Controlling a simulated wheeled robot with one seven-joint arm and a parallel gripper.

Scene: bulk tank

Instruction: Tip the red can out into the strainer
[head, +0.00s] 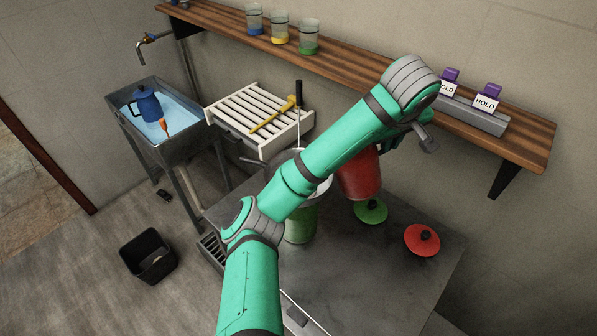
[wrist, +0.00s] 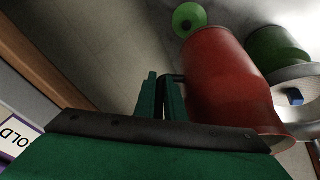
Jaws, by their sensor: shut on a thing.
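The red can (head: 360,178) is held by its side by my gripper, to the right of the strainer; it also shows in the wrist view (wrist: 225,80). It looks slightly tilted, and its contents are hidden. My gripper (wrist: 165,97) is shut at the can's dark handle; in the head view my arm mostly hides it. The strainer (wrist: 288,72) is a pale ring beside a green can (wrist: 272,48), with a small blue piece (wrist: 295,97) at it. In the head view my arm covers most of the strainer (head: 322,186) and green can (head: 299,228).
A green lid (head: 371,211) and a red lid (head: 422,239) lie on the dark counter (head: 385,280). A shelf (head: 350,62) with jars and HOLD signs runs above. A slatted rack (head: 262,112) and a sink (head: 168,120) with a blue pot (head: 146,104) stand left.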

